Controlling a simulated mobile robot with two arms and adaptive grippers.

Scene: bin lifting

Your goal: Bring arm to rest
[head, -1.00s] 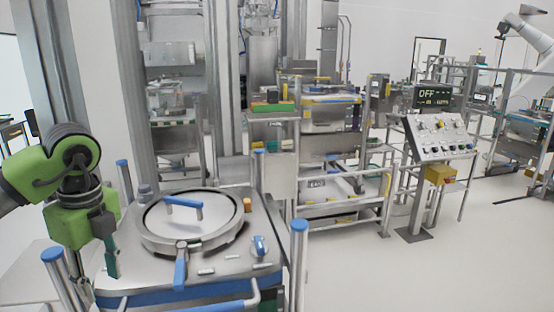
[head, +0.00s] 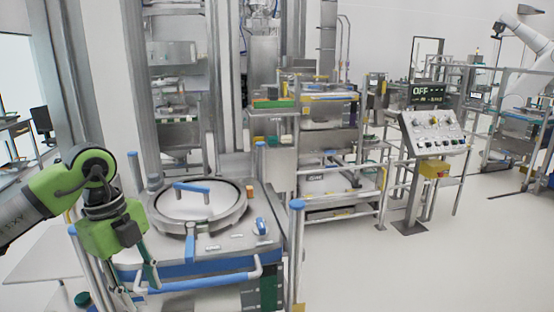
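My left gripper (head: 138,292) hangs from the green arm (head: 108,228) at the lower left of the head view, pointing down. Its fingers look apart, and I see nothing between them. It is in front of and to the left of the steel machine top (head: 225,240), which carries a round lid (head: 197,207) with a blue handle. Whether the fingers touch the machine's side I cannot tell. My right arm and gripper are out of view.
Posts with blue caps (head: 297,205) and a blue-ended rail (head: 200,286) edge the machine. A control panel (head: 434,135) with a display reading OFF stands to the right. The floor (head: 430,275) at the lower right is clear.

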